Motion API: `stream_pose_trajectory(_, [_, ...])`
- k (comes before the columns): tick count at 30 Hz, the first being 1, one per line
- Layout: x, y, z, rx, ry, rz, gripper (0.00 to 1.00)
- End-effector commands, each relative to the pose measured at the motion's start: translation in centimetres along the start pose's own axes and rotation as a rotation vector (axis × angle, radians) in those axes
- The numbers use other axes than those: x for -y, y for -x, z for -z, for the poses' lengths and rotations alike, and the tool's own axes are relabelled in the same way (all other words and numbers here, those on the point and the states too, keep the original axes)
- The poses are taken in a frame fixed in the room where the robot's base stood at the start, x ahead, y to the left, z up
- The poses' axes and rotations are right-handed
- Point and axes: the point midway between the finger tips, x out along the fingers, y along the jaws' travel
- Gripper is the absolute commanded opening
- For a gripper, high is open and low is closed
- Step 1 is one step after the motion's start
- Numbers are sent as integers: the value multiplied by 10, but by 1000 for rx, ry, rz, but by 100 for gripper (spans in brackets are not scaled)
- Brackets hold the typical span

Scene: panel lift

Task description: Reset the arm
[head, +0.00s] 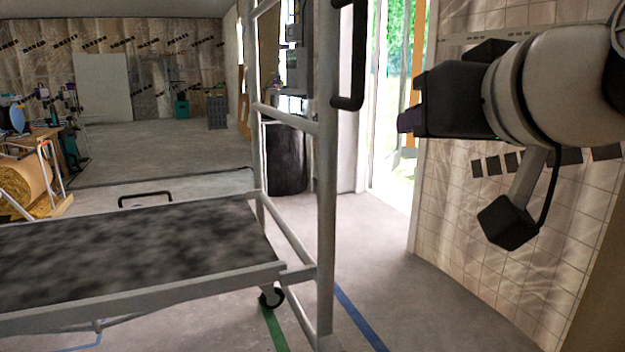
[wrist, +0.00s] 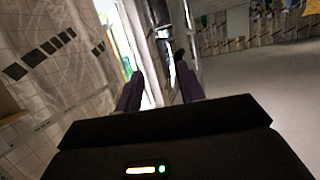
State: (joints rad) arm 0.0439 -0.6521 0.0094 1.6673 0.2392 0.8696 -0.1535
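My gripper (head: 408,120) is raised at the right of the head view, level and pointing left, with nothing seen in it. In the wrist view its two dark purple fingers (wrist: 160,92) stand apart with an empty gap between them. The black gripper body fills the bottom of the wrist view. In the head view the fingers show side-on, one hiding the other. My gripper is apart from the metal frame to its left and from the wall behind it.
A wheeled metal cart (head: 170,295) with a dark, mottled deck and a tall frame (head: 327,190) stands at the left and centre. A tiled, plastic-covered wall (head: 470,220) is close on the right. A black bin (head: 285,158) stands behind the frame. Floor (head: 390,290) between cart and wall is clear.

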Motion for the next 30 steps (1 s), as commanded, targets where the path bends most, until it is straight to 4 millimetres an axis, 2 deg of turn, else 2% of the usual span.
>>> stream_pose_trajectory(5, [-13,-32,-67,202,-27,-35,39])
stream_pose_trajectory(8, [-21,-46,-128,361,-42,-63,39])
stream_pose_trajectory(9, [-24,-48,-155,429,-45,-75,39])
stream_pose_trajectory(12, [-31,-48,-220,580,-51,-104,39])
stream_pose_trajectory(15, [-35,-42,-267,687,-51,-124,39])
stream_pose_trajectory(16, [-36,-40,-278,711,-51,-129,39])
stream_pose_trajectory(18, [-37,-36,-296,751,-50,-136,39])
stream_pose_trajectory(21, [-38,-34,-308,777,-49,-141,39])
stream_pose_trajectory(30, [-38,-34,-310,780,-49,-142,39])
